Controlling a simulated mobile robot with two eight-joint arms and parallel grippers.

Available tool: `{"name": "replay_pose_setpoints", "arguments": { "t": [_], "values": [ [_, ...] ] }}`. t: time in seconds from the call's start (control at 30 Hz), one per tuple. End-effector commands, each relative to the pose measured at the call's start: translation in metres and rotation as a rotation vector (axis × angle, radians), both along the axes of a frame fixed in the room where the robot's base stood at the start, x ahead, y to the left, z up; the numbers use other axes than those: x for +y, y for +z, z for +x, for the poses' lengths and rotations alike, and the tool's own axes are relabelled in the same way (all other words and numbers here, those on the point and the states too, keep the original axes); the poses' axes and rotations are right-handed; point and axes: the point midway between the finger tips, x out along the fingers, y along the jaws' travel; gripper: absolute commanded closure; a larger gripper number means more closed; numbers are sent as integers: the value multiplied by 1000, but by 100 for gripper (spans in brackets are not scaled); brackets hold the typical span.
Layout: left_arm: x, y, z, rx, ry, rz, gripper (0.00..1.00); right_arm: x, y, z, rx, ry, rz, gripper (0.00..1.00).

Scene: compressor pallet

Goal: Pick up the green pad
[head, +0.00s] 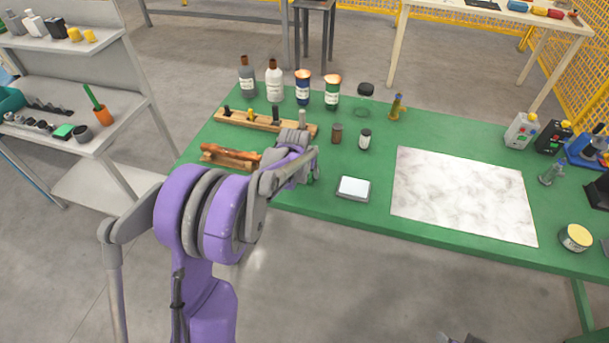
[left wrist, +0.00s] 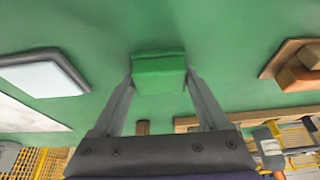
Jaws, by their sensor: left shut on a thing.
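The green pad (left wrist: 158,72) is a small block, close in colour to the green table. In the left wrist view it sits between the two fingertips of my left gripper (left wrist: 158,80), which is shut on it. In the head view my left gripper (head: 308,175) is low over the table's near edge, left of the white-topped scale. There the pad is mostly hidden by my gripper. I cannot tell whether it touches the table. My right gripper is not clearly in view.
The green table (head: 362,217) holds a grey scale (head: 353,188), a marbled sheet (head: 465,195), a wooden tool rack (head: 265,121), a smaller wooden holder (head: 230,157), and small jars (head: 365,139). Bottles and cans (head: 303,87) stand along the back. A shelf unit (head: 105,135) is at left.

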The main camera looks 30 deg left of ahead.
Motion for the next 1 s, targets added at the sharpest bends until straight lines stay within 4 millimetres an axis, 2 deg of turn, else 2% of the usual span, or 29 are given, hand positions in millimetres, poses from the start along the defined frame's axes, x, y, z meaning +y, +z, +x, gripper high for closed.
{"name": "replay_pose_setpoints", "arguments": {
  "t": [0.03,0.1,0.33,0.43,0.8,1.0],
  "values": [
    [0,0,0,0,0,0,65,0,0,0,0,0,0,50],
    [0,0,0,0,0,0,77,0,0,0,0,0,0,50],
    [0,1,0,0,0,0,78,0,0,0,0,0,0,50],
    [0,9,0,0,0,0,78,0,1,0,0,0,0,50],
    [0,79,0,0,0,0,78,0,5,1,-3,0,0,50],
    [0,99,0,0,0,0,78,0,6,2,-3,0,0,50]
  ]
}}
